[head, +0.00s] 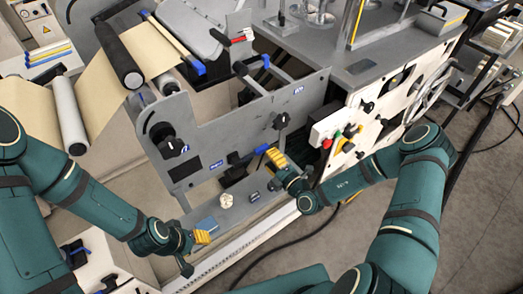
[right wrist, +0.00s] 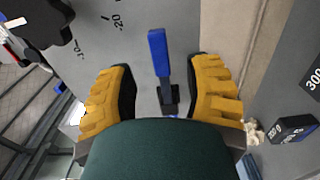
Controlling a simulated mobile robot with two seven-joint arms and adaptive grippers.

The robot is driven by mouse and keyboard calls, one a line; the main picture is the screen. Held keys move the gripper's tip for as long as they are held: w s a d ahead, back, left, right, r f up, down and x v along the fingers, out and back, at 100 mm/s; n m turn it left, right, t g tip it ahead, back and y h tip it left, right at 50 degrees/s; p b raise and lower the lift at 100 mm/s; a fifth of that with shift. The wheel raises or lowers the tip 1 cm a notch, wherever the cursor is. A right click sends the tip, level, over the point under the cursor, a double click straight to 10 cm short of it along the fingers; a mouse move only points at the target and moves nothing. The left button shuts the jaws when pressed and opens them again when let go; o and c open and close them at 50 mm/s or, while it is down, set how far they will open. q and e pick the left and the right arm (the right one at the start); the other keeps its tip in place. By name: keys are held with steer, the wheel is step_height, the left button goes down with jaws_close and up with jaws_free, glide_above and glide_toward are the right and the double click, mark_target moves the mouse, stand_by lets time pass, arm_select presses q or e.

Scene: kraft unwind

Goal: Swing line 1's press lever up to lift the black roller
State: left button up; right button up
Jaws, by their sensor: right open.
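A lever with a blue handle (head: 262,149) juts from the grey machine side plate (head: 225,130), just by my right gripper (head: 277,160). In the right wrist view the blue handle (right wrist: 158,52) stands between the two yellow fingers of my right gripper (right wrist: 160,88). The fingers are spread, with a gap on both sides of the lever. A black roller (head: 119,56) lies across the kraft web at upper left. I cannot tell whether this lever is linked to it. My left gripper (head: 203,237) is low, near the machine's front ledge, away from the lever; its finger gap is unclear.
A blue-tipped lever (head: 198,68) is near the upper roller. Black knobs (head: 171,146) stick out of the side plate. A white control box (head: 328,128) with coloured buttons is close to my right gripper. A crumpled pale piece (head: 226,201) lies on the ledge.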

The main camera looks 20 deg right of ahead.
mark_target(263, 151)
steer(key=shift+b+x, duration=0.35)
steer(key=shift+x, duration=2.3)
steer(key=shift+c, duration=0.4)
jaws_close()
